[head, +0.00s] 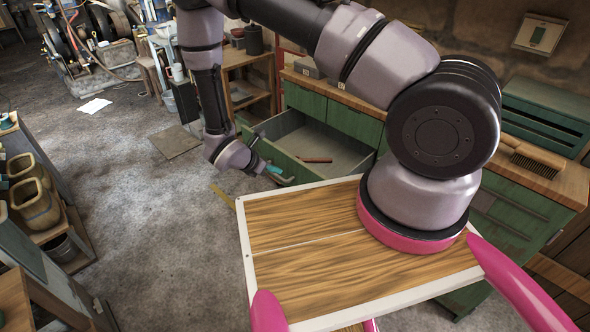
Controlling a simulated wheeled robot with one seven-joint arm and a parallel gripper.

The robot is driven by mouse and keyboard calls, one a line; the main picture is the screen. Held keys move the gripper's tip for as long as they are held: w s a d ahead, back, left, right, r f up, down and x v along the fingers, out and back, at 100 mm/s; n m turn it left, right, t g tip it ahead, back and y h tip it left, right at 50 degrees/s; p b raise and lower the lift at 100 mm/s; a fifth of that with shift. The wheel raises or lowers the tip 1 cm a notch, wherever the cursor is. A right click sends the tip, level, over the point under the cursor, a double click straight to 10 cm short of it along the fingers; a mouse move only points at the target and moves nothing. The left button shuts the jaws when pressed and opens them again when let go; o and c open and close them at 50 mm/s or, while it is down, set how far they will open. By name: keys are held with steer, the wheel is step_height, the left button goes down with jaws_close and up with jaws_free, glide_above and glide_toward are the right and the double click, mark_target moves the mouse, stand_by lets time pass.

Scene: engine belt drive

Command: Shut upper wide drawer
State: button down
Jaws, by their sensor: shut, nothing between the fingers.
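The upper wide drawer (301,174) of the green workbench cabinet is pulled out. Its grey inside shows, with a small reddish-brown object (317,160) lying in it. A metal handle (286,180) shows low on its green front panel. My gripper (276,171), with teal at its fingertips, is at the outer face of the drawer front, close to the handle. It is shut with nothing held. I cannot tell whether it touches the drawer front. The lower part of the drawer front is hidden behind my wooden top.
The workbench top (335,92) carries a brush (535,157) and a green metal box (548,110). An open wooden shelf (247,82) stands left of the cabinet. Shelves with pots (32,205) stand at the far left. The grey floor (130,190) between is mostly clear.

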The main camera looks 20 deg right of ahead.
mark_target(304, 171)
steer(key=x, duration=0.4)
steer(key=d+r+x, duration=0.1)
steer(key=x, duration=0.7)
steer(key=shift+w+d+r, duration=0.15)
steer(key=shift+w+r, duration=0.05)
steer(key=shift+w, duration=0.1)
steer(key=shift+w+d, duration=0.3)
steer(key=shift+d, duration=0.2)
steer(key=w+d, duration=0.7)
steer(key=d, duration=0.5)
steer(key=w+d, duration=0.6)
steer(key=d, duration=0.6)
steer(key=shift+w, duration=0.4)
steer(key=shift+d+r, duration=0.15)
